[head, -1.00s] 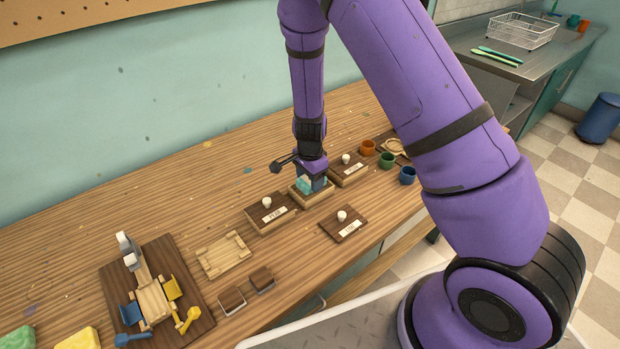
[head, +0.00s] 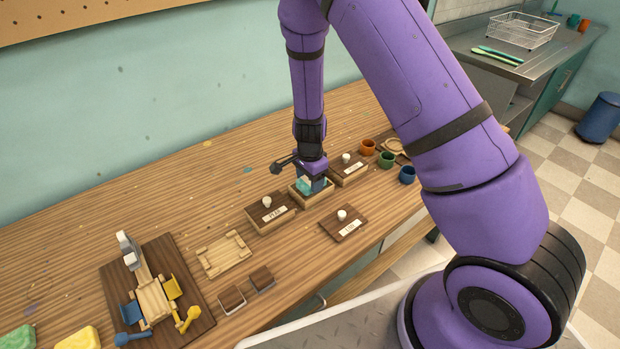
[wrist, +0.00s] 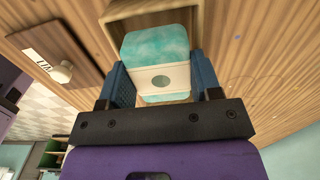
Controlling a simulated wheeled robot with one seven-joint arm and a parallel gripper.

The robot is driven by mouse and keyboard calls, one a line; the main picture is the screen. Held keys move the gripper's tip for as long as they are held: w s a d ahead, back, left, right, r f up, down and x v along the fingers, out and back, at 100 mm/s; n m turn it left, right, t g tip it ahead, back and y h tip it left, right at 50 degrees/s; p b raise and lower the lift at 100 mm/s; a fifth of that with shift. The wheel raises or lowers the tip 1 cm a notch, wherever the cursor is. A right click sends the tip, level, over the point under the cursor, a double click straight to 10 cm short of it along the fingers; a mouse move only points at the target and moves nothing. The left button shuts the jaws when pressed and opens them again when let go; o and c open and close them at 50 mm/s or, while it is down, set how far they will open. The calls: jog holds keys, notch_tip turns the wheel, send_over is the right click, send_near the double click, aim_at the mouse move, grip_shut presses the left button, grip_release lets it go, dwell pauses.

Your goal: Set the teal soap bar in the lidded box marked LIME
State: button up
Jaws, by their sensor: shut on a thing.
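The teal soap bar (wrist: 157,45) has a pale band around it with a round hole. My gripper (wrist: 160,88) is shut on it, a blue finger on each side. In the head view my gripper (head: 314,180) is over an open wooden box (head: 318,197), with the soap (head: 305,184) at the box's opening. The box rim (wrist: 112,30) shows beyond the soap in the wrist view. Whether the soap touches the box floor is hidden. A dark lid with a white knob, marked LIME (head: 343,225), lies on the table in front of the open box.
Closed lidded boxes stand left (head: 270,212) and right (head: 348,169) of the open box. Several cups (head: 386,160) are farther right.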

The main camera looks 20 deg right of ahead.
jog(key=shift+f, duration=0.25)
jog(key=o, duration=1.3)
jog(key=shift+c, duration=0.2)
jog(key=shift+r, duration=0.1)
jog(key=shift+r, duration=2.9)
